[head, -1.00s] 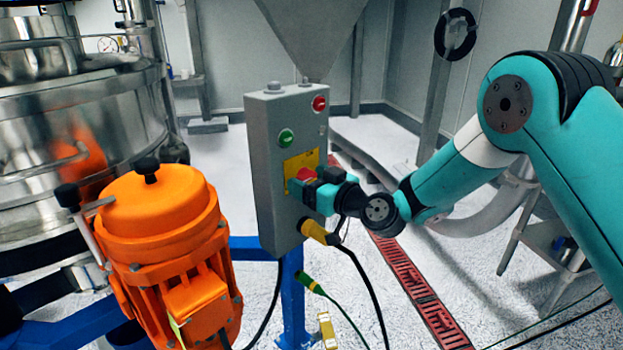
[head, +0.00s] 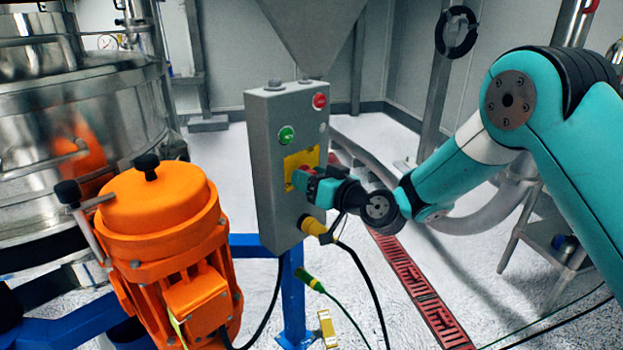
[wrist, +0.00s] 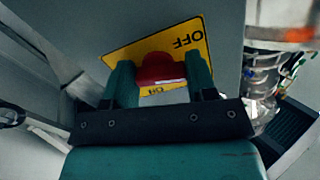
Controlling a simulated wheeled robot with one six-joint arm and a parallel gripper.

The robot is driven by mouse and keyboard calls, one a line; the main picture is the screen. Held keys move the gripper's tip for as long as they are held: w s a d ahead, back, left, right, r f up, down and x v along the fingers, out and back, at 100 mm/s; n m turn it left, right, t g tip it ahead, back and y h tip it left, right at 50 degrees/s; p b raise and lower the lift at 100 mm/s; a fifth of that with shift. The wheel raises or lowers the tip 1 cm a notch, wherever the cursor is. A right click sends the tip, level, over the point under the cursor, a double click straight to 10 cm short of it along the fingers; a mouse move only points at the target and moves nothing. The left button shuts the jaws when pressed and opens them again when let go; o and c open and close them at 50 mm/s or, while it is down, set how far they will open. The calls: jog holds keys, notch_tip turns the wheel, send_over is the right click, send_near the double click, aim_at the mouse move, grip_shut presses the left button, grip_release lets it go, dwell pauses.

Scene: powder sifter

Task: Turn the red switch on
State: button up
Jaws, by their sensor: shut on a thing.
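The red switch (wrist: 162,68) is a rounded knob on a yellow plate (wrist: 135,50) marked OFF and ON; the lettering appears upside down in the wrist view. My gripper (wrist: 160,82) has one finger on each side of the knob and is shut on it. In the head view, the yellow plate (head: 297,160) is on the front of a grey control box (head: 262,190), and my gripper (head: 304,181) reaches it from the right. There the fingers mostly hide the switch, with only a little red showing.
The box also carries a green button (head: 286,135) and a red button (head: 319,101). A yellow plug (head: 314,227) with a black cable is just below my gripper. An orange motor (head: 170,240) stands to the left, beside a steel sifter (head: 120,120).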

jog(key=shift+r+m+p, duration=0.2)
jog(key=shift+m+p, duration=1.1)
jog(key=shift+m, duration=2.55)
jog(key=shift+r+m+p, duration=0.15)
jog(key=shift+m+p, duration=1.15)
jog(key=shift+m, duration=2.55)
jog(key=o, duration=0.9)
